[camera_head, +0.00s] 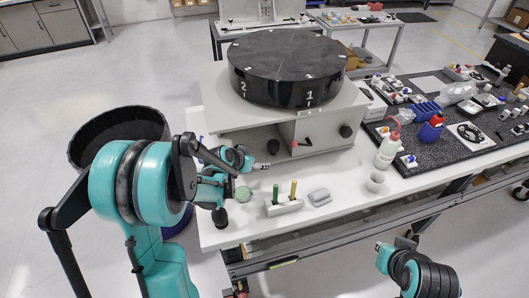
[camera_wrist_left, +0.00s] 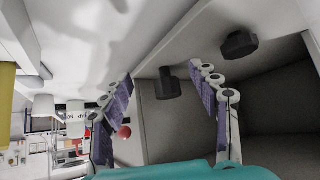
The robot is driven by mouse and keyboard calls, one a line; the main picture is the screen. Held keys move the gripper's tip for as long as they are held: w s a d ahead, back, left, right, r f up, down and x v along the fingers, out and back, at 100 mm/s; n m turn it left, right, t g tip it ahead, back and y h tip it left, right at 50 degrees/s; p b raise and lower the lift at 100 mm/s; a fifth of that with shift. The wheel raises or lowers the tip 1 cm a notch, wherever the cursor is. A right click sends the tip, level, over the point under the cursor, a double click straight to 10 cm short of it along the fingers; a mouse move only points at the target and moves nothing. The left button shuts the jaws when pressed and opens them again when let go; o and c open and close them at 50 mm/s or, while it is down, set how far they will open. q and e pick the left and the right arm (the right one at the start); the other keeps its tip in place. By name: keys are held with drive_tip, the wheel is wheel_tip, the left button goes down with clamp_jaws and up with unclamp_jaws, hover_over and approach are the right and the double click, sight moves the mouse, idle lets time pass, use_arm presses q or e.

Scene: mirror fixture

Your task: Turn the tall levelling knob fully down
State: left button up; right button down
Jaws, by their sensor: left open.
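The grey mirror fixture (camera_head: 235,108) stands on the white table with a round black disc on top. In the head view, one black knob (camera_head: 273,146) is by its open bay and another (camera_head: 346,130) is at its right. My left gripper (camera_head: 262,167) is open and empty just in front of the fixture, near the first knob. In the left wrist view, a taller black knob (camera_wrist_left: 168,84) shows between the gripper's spread fingers (camera_wrist_left: 163,92), apart from them. A shorter, wider black knob (camera_wrist_left: 240,44) is beyond the right finger. My right arm shows at lower right; its fingers are unclear.
A red ball-ended lever (camera_head: 294,144) projects from the fixture; its ball (camera_wrist_left: 124,131) is near the left finger in the wrist view. A holder with green and yellow tools (camera_head: 284,206), a grey block (camera_head: 320,197), a cup (camera_head: 375,181) and a bottle (camera_head: 387,150) stand on the table.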

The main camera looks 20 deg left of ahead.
use_arm(q)
drive_tip(key=shift+s+a, duration=0.15)
drive_tip(key=shift+s, duration=0.4)
drive_tip(key=shift+s+a, duration=0.15)
drive_tip(key=shift+s, duration=0.4)
drive_tip(key=shift+r, duration=0.1)
